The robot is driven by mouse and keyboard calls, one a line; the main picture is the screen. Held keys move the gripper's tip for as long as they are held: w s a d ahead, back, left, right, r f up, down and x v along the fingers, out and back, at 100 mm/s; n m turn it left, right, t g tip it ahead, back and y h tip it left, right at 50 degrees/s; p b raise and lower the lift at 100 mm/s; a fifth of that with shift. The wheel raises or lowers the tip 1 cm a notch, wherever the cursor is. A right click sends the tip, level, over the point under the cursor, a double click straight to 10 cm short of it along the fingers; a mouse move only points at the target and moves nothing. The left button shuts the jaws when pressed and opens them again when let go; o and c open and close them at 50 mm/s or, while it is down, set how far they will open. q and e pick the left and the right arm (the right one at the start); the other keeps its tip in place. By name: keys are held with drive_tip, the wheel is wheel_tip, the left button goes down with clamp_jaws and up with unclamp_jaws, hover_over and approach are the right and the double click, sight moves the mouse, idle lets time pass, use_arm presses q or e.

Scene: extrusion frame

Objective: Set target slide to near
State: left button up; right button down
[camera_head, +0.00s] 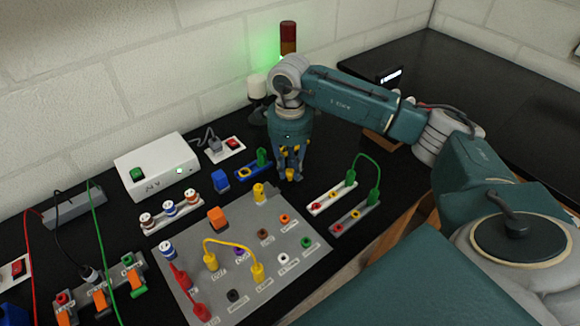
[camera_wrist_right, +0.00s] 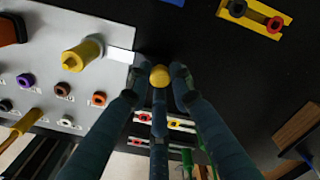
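My right gripper (camera_head: 290,177) points down over the black bench, just beyond the grey socket panel's far right corner. In the right wrist view its fingers (camera_wrist_right: 162,72) surround a small yellow ball-shaped knob (camera_wrist_right: 160,76). A bit of yellow also shows between the fingers in the head view. I cannot tell whether the fingers press on it, and whatever lies below it is hidden. No part is clearly readable as the target slide or its near mark. A blue strip (camera_head: 242,174) with a yellow ring and green upright part lies left of the gripper. My left gripper is out of view.
The grey panel (camera_head: 275,205) carries coloured sockets, an orange block and a yellow plug (camera_head: 258,191). Socket strips with a green cable (camera_head: 365,160) stand right of the gripper. A white box (camera_head: 155,165) and a lit stack light (camera_head: 288,38) stand by the wall.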

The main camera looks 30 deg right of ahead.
sight(279, 186)
drive_tip(key=shift+s+a, duration=0.15)
drive_tip(key=shift+a, duration=1.85)
drive_tip(key=c, duration=1.5)
unclamp_jaws()
drive_tip(key=shift+d, duration=0.1)
drive_tip(key=shift+c, duration=0.2)
drive_tip(key=shift+r, duration=0.1)
wheel_tip(279, 186, up, 12)
